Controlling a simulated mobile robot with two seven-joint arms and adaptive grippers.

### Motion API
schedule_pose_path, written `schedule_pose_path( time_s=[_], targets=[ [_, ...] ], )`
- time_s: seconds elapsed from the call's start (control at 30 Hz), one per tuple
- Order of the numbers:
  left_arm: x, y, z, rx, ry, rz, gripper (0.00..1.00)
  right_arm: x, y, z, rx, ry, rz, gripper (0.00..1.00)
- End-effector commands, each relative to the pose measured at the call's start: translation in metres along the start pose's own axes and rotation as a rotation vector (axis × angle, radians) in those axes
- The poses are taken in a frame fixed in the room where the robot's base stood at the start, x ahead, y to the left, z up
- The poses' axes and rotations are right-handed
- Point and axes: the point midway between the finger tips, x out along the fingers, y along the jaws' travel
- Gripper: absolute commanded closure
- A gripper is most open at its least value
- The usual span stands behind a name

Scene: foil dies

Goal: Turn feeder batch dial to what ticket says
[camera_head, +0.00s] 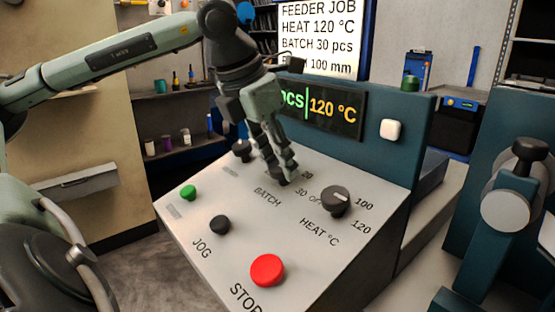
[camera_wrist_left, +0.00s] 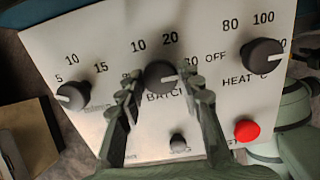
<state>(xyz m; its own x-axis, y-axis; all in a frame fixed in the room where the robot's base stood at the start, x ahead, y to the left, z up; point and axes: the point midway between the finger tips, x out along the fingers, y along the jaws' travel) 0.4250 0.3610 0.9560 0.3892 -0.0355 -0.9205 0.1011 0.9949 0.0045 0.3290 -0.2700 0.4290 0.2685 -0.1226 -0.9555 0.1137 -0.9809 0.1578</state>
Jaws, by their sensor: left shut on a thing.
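The white job ticket (camera_head: 322,38) at the back reads HEAT 120 °C, BATCH 30 pcs and 100 mm, with part of its last line hidden. The black batch dial (camera_wrist_left: 160,75) sits on the sloping panel above the BATCH label, with 10, 20 and 30 around it. My left gripper (camera_head: 281,172) reaches down onto this dial and is shut on it. In the left wrist view its fingers (camera_wrist_left: 160,83) stand on both sides of the dial. I cannot tell clearly where the dial points. The display (camera_head: 335,108) shows "pcs" and 120 °C; the batch number is hidden behind my gripper. My right gripper is out of view.
The heat dial (camera_head: 336,200) stands right of the batch dial, and another black dial (camera_wrist_left: 73,95) stands left of it. The red stop button (camera_head: 267,270), black jog button (camera_head: 220,224) and green button (camera_head: 188,192) are nearer the front. A teal machine (camera_head: 510,200) stands at right.

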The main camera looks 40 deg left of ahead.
Motion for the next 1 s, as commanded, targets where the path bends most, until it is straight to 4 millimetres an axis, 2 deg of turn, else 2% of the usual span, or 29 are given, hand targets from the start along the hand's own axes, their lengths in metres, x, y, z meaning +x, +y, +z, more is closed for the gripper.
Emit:
schedule_pose_path(
  time_s=[0.03, 0.17, 0.43, 0.57, 0.67, 1.0],
  targets=[
    [-0.001, 0.0, 0.001, 0.001, -0.002, 0.002, 0.61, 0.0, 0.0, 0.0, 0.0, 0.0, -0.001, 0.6],
    [-0.001, 0.0, 0.001, 0.0, -0.002, 0.001, 0.45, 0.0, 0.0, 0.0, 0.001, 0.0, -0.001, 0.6],
    [-0.001, 0.0, 0.0, -0.001, -0.001, 0.001, 0.44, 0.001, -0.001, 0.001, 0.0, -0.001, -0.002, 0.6],
    [-0.008, 0.001, 0.001, -0.002, -0.002, 0.002, 0.44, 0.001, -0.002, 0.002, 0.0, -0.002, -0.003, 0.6],
    [-0.022, 0.001, 0.001, -0.002, -0.003, 0.003, 0.44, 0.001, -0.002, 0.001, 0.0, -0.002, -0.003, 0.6],
    [-0.092, 0.001, 0.001, -0.003, -0.003, 0.004, 0.44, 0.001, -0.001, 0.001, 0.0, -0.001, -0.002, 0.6]
  ],
)
